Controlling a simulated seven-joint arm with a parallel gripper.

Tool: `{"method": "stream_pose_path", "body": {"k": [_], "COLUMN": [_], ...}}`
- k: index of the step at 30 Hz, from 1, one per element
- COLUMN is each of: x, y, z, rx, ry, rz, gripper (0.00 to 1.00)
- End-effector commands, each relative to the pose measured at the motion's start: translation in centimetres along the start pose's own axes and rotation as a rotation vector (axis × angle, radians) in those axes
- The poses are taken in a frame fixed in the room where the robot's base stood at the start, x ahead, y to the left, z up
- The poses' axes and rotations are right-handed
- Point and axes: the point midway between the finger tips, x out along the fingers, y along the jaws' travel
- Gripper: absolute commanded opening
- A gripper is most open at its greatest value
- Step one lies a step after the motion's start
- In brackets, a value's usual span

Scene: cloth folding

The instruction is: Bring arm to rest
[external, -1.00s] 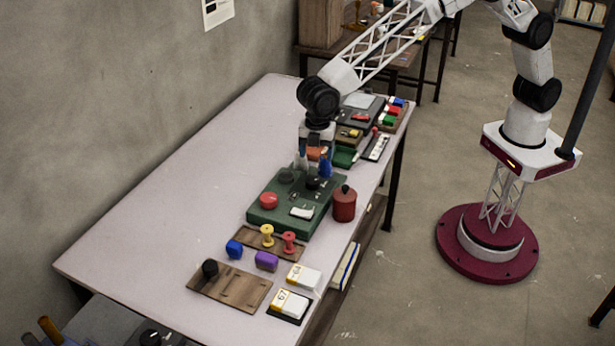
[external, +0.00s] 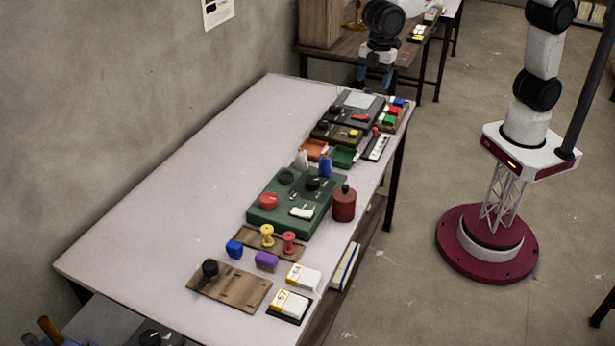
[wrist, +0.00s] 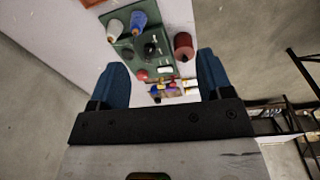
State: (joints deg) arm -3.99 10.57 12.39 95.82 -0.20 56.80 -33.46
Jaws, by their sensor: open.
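My gripper (external: 375,78) is at the top of the external view, raised over the far end of the long pale table (external: 160,210). Its blue fingers are spread apart with nothing between them, as the wrist view (wrist: 162,85) also shows. The gripper is clear of the things on the table. My arm reaches up out of the top of the external view, so part of it is hidden.
A green panel (external: 262,222) with knobs stands mid-table, beside a dark red canister (external: 344,204). Small trays and boxes (external: 357,113) crowd the far end. A wooden board (external: 228,287) lies at the near end. The table's left side is bare.

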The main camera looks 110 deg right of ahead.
Motion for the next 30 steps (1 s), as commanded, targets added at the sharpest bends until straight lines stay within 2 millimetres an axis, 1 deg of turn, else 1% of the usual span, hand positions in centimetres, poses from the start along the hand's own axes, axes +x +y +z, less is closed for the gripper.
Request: {"method": "stream_pose_path", "body": {"k": [1, 6, 15, 22, 30], "x": [-1.0, -3.5, -6.8, -8.7, -9.9], "y": [-0.6, -2.4, -6.0, -8.9, -12.6], "z": [1.2, 4.9, 11.6, 16.9, 23.1], "rx": [0.015, 0.072, 0.171, 0.247, 0.336], "ry": [0.005, 0.016, 0.035, 0.051, 0.069], "rz": [0.003, 0.011, 0.023, 0.032, 0.040], "gripper": [0.73, 0.73, 0.73, 0.73, 0.73]}}
